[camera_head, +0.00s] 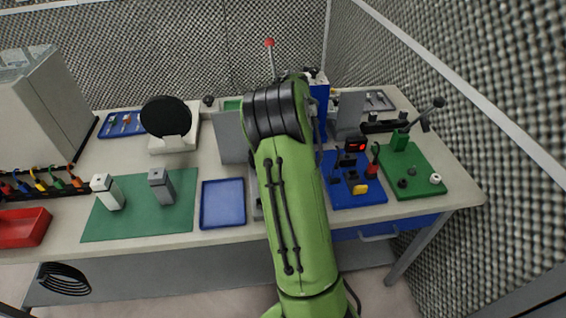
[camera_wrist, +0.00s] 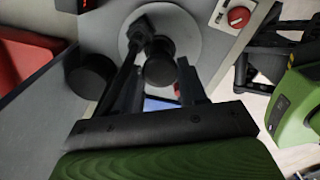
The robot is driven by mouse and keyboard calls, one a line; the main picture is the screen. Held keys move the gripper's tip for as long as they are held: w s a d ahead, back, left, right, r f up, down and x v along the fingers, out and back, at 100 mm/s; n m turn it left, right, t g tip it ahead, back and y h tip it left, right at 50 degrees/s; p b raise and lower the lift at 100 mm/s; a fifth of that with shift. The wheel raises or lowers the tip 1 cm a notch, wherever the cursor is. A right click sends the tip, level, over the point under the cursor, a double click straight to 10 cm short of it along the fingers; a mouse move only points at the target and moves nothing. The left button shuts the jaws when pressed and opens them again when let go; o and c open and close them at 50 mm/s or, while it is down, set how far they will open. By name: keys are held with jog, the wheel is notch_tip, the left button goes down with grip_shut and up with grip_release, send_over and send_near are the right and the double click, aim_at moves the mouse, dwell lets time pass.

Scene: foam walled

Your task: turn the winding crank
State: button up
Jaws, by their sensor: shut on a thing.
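The winding crank shows in the wrist view as a round pale grey disc (camera_wrist: 194,36) with a black hub and a black round knob (camera_wrist: 160,66). My gripper (camera_wrist: 160,60) has one dark finger on each side of the knob and is shut on it. The knob's lower side and the exact finger contact are partly hidden. In the head view my green arm reaches over the middle of the bench and hides the gripper and the crank.
Beside the arm in the head view are a blue tray (camera_head: 223,203), a blue board (camera_head: 358,196) with small parts and a green board (camera_head: 421,184). A red-tipped rod (camera_head: 270,43) stands behind. In the wrist view a black cylinder (camera_wrist: 90,76) is left of the fingers and a red knob (camera_wrist: 238,17) upper right.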

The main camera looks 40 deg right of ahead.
jog(key=shift+n+b, duration=0.95)
jog(key=shift+n, duration=0.75)
jog(key=shift+f+n+b, duration=0.1)
jog(key=shift+n+b, duration=1.15)
jog(key=shift+n, duration=0.75)
jog(key=shift+n+b, duration=1.3)
jog(key=shift+n, duration=0.5)
jog(key=shift+n+b, duration=0.65)
jog(key=shift+n, duration=0.55)
jog(key=shift+n, duration=0.4)
jog(key=o, duration=1)
jog(key=shift+o, duration=0.2)
